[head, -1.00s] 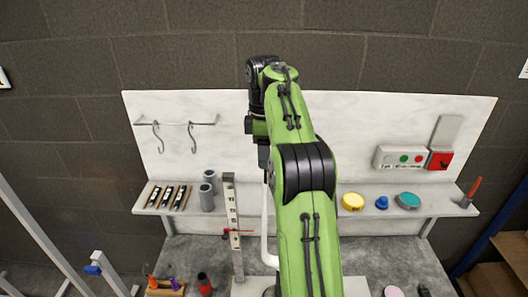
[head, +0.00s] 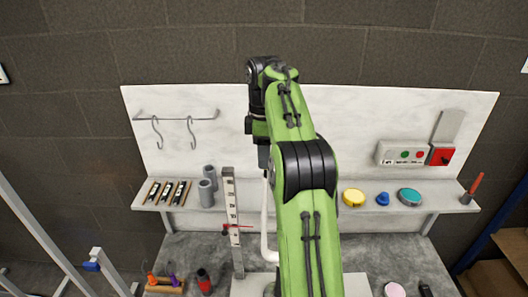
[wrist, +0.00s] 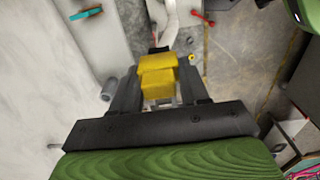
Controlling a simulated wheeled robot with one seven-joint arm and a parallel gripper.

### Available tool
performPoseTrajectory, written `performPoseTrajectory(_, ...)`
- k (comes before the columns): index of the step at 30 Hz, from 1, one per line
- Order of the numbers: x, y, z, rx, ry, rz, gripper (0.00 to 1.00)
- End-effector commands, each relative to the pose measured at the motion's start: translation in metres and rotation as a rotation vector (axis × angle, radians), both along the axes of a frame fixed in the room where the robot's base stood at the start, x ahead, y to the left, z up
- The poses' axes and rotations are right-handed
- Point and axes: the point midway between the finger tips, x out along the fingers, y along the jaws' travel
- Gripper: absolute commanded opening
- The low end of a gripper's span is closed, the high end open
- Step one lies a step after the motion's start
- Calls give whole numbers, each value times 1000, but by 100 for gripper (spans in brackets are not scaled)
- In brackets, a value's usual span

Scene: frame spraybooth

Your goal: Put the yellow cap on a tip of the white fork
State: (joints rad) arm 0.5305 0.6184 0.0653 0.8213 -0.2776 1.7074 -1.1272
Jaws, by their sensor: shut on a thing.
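In the wrist view my gripper (wrist: 158,82) is shut on the yellow cap (wrist: 158,70), which looks blocky and sits between the two dark fingers. The white fork (wrist: 176,22) is a curved white tube just beyond the cap, at the top of the wrist view. A small dark part lies between cap and tube; I cannot tell whether the cap touches the fork. In the head view part of the white fork (head: 265,225) shows upright left of my green arm, which hides the rest. The cap is not visible there.
A shelf holds grey cylinders (head: 207,190), a yellow disc (head: 353,198), a blue knob (head: 382,199) and a teal disc (head: 409,199). A ruler post (head: 232,215) with a red pointer stands close left of the fork. A control box (head: 400,156) is on the back panel.

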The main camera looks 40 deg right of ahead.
Motion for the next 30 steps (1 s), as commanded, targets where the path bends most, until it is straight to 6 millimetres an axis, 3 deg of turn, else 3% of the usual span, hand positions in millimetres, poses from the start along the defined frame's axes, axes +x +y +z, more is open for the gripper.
performPoseTrajectory(29, 0, 0, -20, 0, 0, 0, 16)
performPoseTrajectory(30, 0, 0, -21, 0, 0, 0, 46)
